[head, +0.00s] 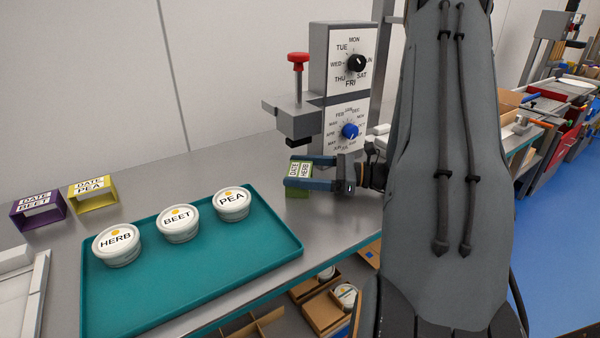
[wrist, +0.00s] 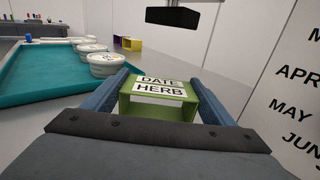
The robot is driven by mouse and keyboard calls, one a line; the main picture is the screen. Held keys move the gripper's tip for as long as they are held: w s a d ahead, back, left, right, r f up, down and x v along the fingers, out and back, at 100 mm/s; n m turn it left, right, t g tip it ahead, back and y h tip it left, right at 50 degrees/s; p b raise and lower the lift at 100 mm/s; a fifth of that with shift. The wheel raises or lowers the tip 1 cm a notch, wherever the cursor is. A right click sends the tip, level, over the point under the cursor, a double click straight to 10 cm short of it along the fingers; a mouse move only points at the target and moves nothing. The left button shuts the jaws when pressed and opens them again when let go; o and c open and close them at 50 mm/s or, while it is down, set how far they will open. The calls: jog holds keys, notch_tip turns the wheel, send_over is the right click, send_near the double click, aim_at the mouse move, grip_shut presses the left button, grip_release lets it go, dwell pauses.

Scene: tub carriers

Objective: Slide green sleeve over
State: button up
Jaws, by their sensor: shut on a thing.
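My gripper (head: 312,173) is shut on the green sleeve (head: 298,192), one finger on each side. The sleeve is labelled DATE HERB and stands at the foot of the stamping machine; I cannot tell whether it touches the table. In the wrist view the green sleeve (wrist: 158,105) sits between the fingers, its open end towards me and nothing visible inside. Three white tubs stand in a row on the teal tray (head: 285,257): HERB (head: 117,246), BEET (head: 178,224) and PEA (head: 232,204). None of them has a sleeve around it.
A purple BEET sleeve (head: 38,211) and a yellow PEA sleeve (head: 94,195) stand behind the tray. The machine (head: 345,85) has day and month dials and a red-knobbed press (head: 298,60). Bare metal table lies between tray and machine. Open boxes (head: 322,300) sit below the table edge.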

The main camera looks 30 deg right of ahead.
jog(key=shift+a, duration=0.15)
jog(key=o, duration=1.1)
jog(key=b+v, duration=0.1)
jog(key=v, duration=0.7)
jog(key=shift+w, duration=0.1)
